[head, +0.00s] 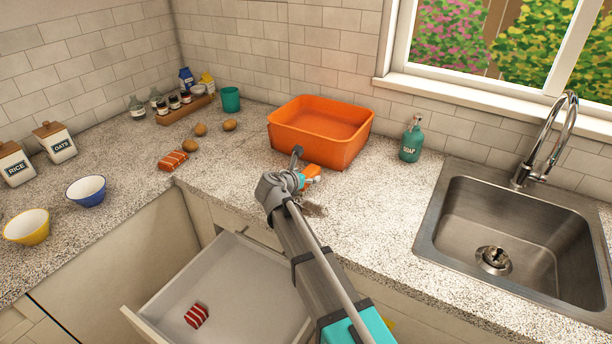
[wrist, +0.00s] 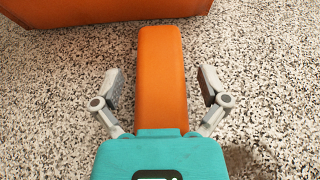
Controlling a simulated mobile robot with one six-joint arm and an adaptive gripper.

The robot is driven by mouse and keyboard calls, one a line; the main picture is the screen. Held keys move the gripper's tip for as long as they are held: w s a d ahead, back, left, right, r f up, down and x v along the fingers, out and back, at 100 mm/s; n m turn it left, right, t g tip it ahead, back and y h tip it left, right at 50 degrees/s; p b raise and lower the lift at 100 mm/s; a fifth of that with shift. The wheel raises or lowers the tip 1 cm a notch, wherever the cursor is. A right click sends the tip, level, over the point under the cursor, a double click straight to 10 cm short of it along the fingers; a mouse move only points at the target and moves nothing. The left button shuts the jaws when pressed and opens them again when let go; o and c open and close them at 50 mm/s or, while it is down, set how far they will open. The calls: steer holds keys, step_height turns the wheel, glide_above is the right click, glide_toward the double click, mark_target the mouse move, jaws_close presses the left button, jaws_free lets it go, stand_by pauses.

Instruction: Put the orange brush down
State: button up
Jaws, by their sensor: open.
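The orange brush (wrist: 162,75) lies on the speckled counter, between the two fingers of my gripper (wrist: 162,88) in the wrist view. The fingers stand apart with a gap on each side of the brush, so my gripper is open and not touching its sides. In the head view a small part of the orange brush (head: 312,171) shows beside my wrist, just in front of the orange tub. The rest of it is hidden by my arm there.
The orange tub (head: 345,149) stands just behind the brush. A soap bottle (head: 411,141) and the sink (head: 452,235) are to the right. An open drawer (head: 245,283) with a red striped item (head: 197,315) juts out below the counter.

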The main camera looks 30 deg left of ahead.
steer(key=shift+r, duration=0.2)
steer(key=p+v, duration=0.4)
steer(key=v, duration=0.7)
steer(key=shift+s+p, duration=0.35)
steer(key=shift+p, duration=0.05)
steer(key=shift+s+r, duration=0.1)
steer(key=shift+s, duration=0.05)
steer(key=shift+o, duration=0.4)
steer(key=shift+s+d+f+b, duration=0.15)
steer(key=shift+s+f+b, duration=0.65)
steer(key=shift+s, duration=0.15)
steer(key=shift+s+f, duration=0.1)
steer(key=shift+s, duration=0.25)
